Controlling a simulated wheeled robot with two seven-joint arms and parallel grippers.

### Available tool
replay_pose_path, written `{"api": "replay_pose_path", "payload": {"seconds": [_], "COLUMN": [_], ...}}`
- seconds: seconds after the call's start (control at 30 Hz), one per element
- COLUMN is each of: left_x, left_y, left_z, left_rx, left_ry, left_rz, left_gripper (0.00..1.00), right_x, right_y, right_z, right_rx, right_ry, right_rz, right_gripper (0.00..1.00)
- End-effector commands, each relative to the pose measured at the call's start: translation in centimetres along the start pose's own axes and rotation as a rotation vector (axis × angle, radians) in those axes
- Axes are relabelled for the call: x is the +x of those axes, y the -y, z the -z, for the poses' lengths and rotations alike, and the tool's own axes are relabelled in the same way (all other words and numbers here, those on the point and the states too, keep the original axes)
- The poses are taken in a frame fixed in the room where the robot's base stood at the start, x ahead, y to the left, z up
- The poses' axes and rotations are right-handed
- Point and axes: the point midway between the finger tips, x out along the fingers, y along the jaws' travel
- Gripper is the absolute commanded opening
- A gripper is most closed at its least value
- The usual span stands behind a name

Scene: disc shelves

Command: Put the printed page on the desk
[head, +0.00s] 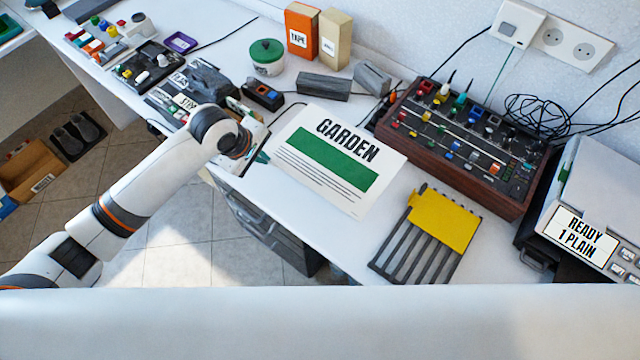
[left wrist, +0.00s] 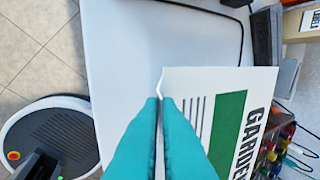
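The printed page (head: 340,158), white with the heading GARDEN, a green block and dark lines, is over the front part of the white desk (head: 292,208). In the left wrist view the page (left wrist: 212,85) extends right from the fingertips. My left gripper (head: 264,157) is at the page's left edge. Its teal fingers (left wrist: 160,98) are closed together there, with a bent bit of white page edge between the tips. I cannot tell whether the page rests flat on the desk or hovers slightly. My right gripper is not in view.
A yellow sheet (head: 440,218) lies on a dark slatted rack (head: 415,262) right of the page. A wood-sided control panel (head: 470,140) and a printer reading READY 1 PLAIN (head: 585,237) stand farther right. Grey blocks (head: 325,85) and boxes (head: 302,32) stand behind.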

Motion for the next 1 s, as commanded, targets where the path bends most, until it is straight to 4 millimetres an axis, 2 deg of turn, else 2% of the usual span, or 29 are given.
{"api": "replay_pose_path", "payload": {"seconds": [0.13,0.3,0.7,0.8,1.0], "left_x": [1.0,4.0,8.5,9.1,9.2], "left_y": [-0.5,-1.8,-3.8,-4.0,-4.0], "left_z": [0.1,0.1,0.1,0.1,0.1], "left_rx": [0.000,-0.001,0.002,0.003,0.003], "left_ry": [-0.002,-0.003,-0.002,-0.002,-0.002], "left_rz": [-0.003,-0.005,-0.002,-0.001,0.000], "left_gripper": [0.00,0.00,0.00,0.00,0.00], "right_x": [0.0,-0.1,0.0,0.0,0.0], "right_y": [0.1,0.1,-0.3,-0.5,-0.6], "right_z": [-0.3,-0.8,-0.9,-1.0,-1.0], "right_rx": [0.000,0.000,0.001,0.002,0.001], "right_ry": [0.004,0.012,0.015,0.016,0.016], "right_rz": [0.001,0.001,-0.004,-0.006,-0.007], "right_gripper": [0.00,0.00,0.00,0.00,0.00]}}
